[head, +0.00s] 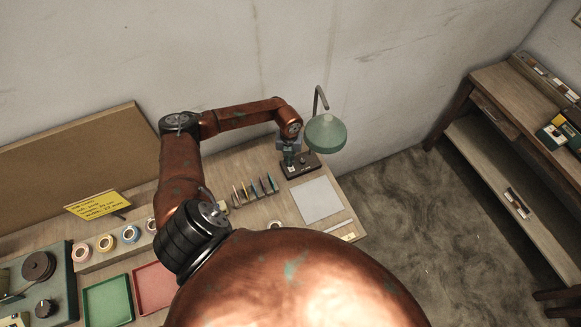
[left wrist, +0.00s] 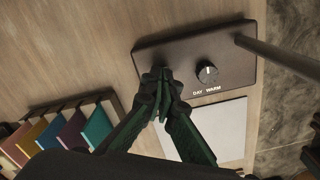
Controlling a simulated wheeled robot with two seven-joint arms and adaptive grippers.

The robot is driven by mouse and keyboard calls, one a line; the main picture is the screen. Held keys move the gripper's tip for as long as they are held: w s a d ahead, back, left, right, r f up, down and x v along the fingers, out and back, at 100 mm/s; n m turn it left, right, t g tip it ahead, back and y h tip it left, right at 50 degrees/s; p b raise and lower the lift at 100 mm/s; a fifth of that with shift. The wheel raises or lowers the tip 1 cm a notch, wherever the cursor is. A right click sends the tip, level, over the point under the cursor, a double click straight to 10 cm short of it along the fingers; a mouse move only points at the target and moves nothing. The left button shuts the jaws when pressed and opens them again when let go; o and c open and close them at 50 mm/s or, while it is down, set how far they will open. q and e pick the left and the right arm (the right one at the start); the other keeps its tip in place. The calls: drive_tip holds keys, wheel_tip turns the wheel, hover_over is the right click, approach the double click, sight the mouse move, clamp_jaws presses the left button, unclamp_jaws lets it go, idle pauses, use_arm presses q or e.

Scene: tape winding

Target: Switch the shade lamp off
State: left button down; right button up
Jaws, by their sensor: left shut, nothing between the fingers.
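The shade lamp has a green shade (head: 326,134) on a bent dark pole and a black base (head: 303,168) at the right part of the bench. In the left wrist view the base (left wrist: 225,42) carries a round black knob (left wrist: 207,73) with the labels DAY and WARM beside it. My left gripper (head: 290,160) is over the left part of the base. In the left wrist view its fingertips (left wrist: 158,82) are together and empty, at the base's left edge, left of the knob. They hide what lies beneath them; I cannot tell if they touch it. My right gripper is not in view.
A pale sheet (head: 318,200) lies in front of the lamp base. Several coloured cards (left wrist: 60,135) stand in a rack to its left. The lamp pole (left wrist: 275,57) rises at the base's right. Tape rolls (head: 107,243) and trays (head: 108,301) are further left.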

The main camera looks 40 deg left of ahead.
use_arm(q)
drive_tip(key=shift+f, duration=0.1)
drive_tip(key=shift+r, duration=0.35)
drive_tip(key=shift+r+p, duration=1.4)
drive_tip(key=shift+r, duration=0.25)
drive_tip(key=shift+r+p, duration=1)
drive_tip(key=shift+r, duration=0.55)
drive_tip(key=shift+d+f, duration=0.1)
